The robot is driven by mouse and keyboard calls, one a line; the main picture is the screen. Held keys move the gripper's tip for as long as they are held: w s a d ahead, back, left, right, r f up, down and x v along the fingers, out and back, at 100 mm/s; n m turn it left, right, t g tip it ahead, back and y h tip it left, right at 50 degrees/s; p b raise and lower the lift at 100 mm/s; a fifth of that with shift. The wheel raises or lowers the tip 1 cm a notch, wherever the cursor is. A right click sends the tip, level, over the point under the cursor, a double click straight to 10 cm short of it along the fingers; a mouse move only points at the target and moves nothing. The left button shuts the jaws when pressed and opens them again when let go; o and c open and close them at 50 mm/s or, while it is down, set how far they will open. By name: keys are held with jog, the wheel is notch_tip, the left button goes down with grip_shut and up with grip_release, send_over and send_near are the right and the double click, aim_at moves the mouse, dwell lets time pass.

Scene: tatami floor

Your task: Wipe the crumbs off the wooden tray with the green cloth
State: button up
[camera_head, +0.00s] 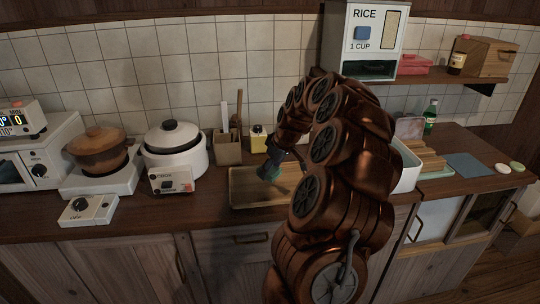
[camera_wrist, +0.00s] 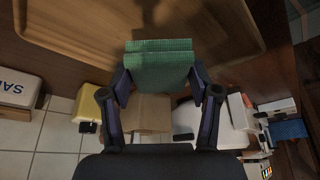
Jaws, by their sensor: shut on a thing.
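The wooden tray (camera_head: 242,198) lies on the counter in the head view, partly hidden behind my arm. Its tan surface and raised rim (camera_wrist: 75,25) fill the upper part of the wrist view. My gripper (camera_wrist: 160,82) is shut on the green cloth (camera_wrist: 158,60), a folded block between its two fingers. In the head view the cloth (camera_head: 268,172) shows small and dark teal, over the tray's middle. I cannot tell whether it touches the tray. I cannot make out any crumbs in either view.
A utensil holder (camera_head: 228,148) and a yellow box (camera_head: 258,138) stand behind the tray. A rice cooker (camera_head: 176,150) and a small timer-like box (camera_head: 171,180) stand left. A white bin (camera_head: 408,168) stands right of my arm. The rice dispenser (camera_head: 368,40) is above.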

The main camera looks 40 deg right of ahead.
jog(key=shift+r, duration=1.85)
jog(key=shift+s, duration=0.15)
